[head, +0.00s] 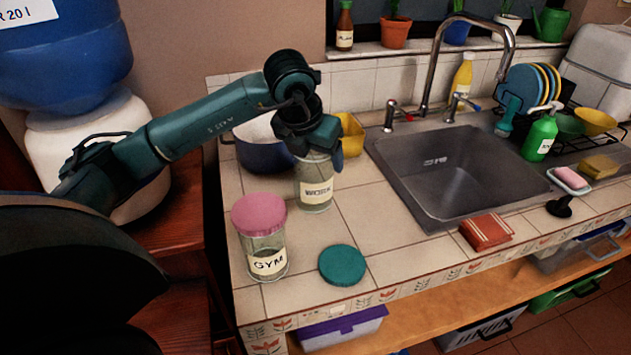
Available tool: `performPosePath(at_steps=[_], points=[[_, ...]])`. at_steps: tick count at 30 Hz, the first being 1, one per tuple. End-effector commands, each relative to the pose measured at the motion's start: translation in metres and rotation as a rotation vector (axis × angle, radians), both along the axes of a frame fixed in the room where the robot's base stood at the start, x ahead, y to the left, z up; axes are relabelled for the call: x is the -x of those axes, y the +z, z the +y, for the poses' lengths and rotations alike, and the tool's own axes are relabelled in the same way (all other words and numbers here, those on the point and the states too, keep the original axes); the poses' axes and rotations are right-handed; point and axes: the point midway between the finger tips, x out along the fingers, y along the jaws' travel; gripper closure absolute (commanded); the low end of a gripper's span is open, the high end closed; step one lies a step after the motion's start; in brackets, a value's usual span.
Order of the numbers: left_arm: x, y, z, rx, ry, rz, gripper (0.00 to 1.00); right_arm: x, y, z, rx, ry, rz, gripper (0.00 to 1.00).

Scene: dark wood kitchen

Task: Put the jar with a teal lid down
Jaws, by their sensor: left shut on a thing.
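A clear glass jar (314,192) with a white label is upright over the tiled counter, left of the sink. My left gripper (310,150) comes down from above and is shut on the top of this jar. The gripper hides the jar's top, so I cannot see a lid on it. The jar's base is at or very near the tiles; I cannot tell if it touches. A round teal lid (342,265) lies flat on the counter, nearer the front edge and apart from the jar. My right gripper is not in view.
A glass jar with a pink lid (260,215), labelled GYM, stands at the front left. A dark blue pot (264,155) and a yellow container (352,135) are behind the held jar. The sink (450,170) is to the right. A red-brown cloth (486,231) lies at the front edge.

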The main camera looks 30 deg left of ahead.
Motion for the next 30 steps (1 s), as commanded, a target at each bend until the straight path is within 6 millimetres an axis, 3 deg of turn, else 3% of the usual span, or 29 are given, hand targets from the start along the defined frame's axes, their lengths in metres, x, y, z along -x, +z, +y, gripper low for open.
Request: performPosePath(at_steps=[12,23,24,30], points=[[0.0,-0.044,0.0,0.0,0.0,-0.003,0.65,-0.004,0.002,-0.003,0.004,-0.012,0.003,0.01],[-0.001,-0.05,0.0,0.0,0.0,-0.005,0.65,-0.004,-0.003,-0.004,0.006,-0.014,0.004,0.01],[0.0,-0.051,0.0,-0.001,-0.001,-0.002,0.27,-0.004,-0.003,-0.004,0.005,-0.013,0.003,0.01],[0.0,-0.05,0.0,0.0,-0.001,-0.001,0.11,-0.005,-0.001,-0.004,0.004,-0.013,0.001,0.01]])
